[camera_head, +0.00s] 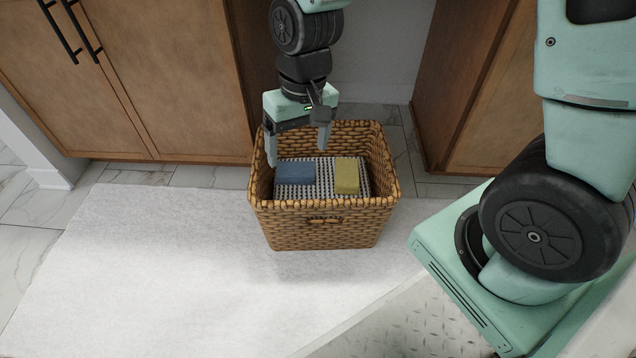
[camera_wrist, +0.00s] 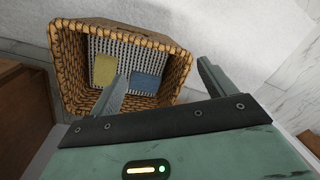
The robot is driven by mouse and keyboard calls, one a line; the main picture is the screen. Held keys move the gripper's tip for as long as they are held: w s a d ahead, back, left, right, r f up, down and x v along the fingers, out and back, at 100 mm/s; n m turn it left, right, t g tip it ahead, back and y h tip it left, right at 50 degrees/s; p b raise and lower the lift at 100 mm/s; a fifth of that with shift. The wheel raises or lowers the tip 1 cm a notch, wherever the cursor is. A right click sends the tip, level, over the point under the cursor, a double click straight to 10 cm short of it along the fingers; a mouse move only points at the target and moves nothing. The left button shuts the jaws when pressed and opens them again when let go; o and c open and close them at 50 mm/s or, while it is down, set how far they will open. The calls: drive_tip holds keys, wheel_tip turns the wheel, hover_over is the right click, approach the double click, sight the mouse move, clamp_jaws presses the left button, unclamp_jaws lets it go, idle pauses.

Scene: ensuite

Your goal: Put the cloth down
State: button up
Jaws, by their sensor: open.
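My gripper (camera_head: 297,152) is open and points down over the left back part of a wicker basket (camera_head: 325,234). Nothing is between its fingers. Inside the basket lie a blue folded cloth-like block (camera_head: 295,173) and a yellow-green block (camera_head: 346,176), side by side on a black-and-white patterned cloth or liner (camera_head: 323,178). I cannot tell which is the task's cloth. The wrist view shows the blue block (camera_wrist: 146,82) between the fingers' lines, below them, and the yellow block (camera_wrist: 104,70) left of one finger. One finger is over the basket's inside, the other beyond its rim.
The basket stands on a white rug (camera_head: 170,260) over a marble-like tiled floor. Wooden cabinets stand behind on the left (camera_head: 165,80) and right (camera_head: 505,110), with a gap between them. The rug left of the basket is clear.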

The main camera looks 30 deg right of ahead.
drive_tip(key=s+a+r+n, duration=0.3)
drive_tip(key=s, duration=0.5)
drive_tip(key=s+a+r+n, duration=0.3)
drive_tip(key=s+r+n, duration=0.1)
drive_tip(key=s, duration=0.4)
drive_tip(key=shift+r+h, duration=0.2)
drive_tip(key=shift+h, duration=0.1)
drive_tip(key=shift+s+a, duration=0.1)
wheel_tip(320, 180, up, 48)
drive_tip(key=p, duration=4.7)
drive_tip(key=shift+f+p, duration=0.15)
drive_tip(key=shift+p, duration=0.2)
drive_tip(key=shift+o, duration=0.5)
